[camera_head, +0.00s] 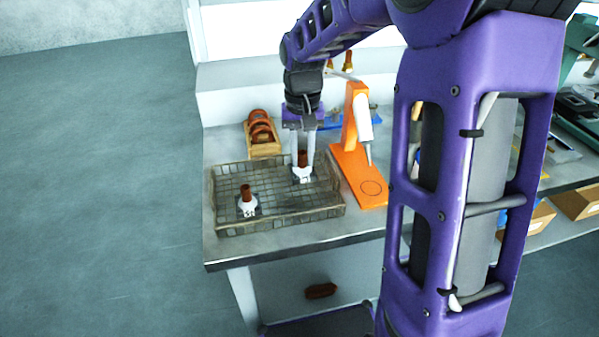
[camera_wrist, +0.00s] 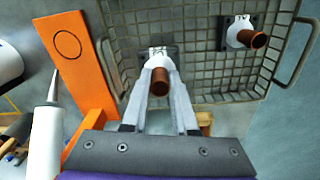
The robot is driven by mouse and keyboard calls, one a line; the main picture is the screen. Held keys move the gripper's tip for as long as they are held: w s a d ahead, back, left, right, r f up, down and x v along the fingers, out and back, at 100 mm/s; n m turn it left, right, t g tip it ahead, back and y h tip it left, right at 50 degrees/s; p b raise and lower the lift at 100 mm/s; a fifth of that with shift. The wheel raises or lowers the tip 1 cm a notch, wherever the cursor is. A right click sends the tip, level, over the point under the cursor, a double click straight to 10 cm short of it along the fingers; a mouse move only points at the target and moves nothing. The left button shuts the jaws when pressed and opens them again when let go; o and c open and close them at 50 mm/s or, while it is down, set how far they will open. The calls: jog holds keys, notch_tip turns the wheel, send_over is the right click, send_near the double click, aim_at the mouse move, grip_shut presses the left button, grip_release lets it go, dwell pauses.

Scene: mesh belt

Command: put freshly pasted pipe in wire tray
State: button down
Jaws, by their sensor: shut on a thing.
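The wire tray (camera_head: 229,222) lies on the bench and also shows in the wrist view (camera_wrist: 204,72). A pipe (camera_head: 303,158) with a brown upper end and a white lower part on a dark square base stands upright in the tray's right part in the head view. My gripper (camera_head: 302,164) reaches down into the tray and is shut on this pipe, which also shows between the fingers in the wrist view (camera_wrist: 159,82). A second, similar pipe (camera_head: 247,195) stands at the tray's near left; the wrist view shows it at upper right (camera_wrist: 252,38). The pipe's underside is hidden.
An orange stand (camera_head: 356,160) holding a white cartridge with a nozzle (camera_head: 363,118) stands close right of the tray. A wooden box with brown rings (camera_head: 262,135) sits behind the tray. Free floor lies left of the bench.

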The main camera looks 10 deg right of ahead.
aim_at(302, 170)
jog(key=shift+f, duration=2.2)
jog(key=shift+f+b, duration=0.15)
jog(key=shift+b, duration=0.2)
jog(key=c, duration=0.7)
grip_release()
notch_tip(302, 170, up, 12)
jog(key=shift+r+p, duration=0.15)
jog(key=shift+p, duration=0.8)
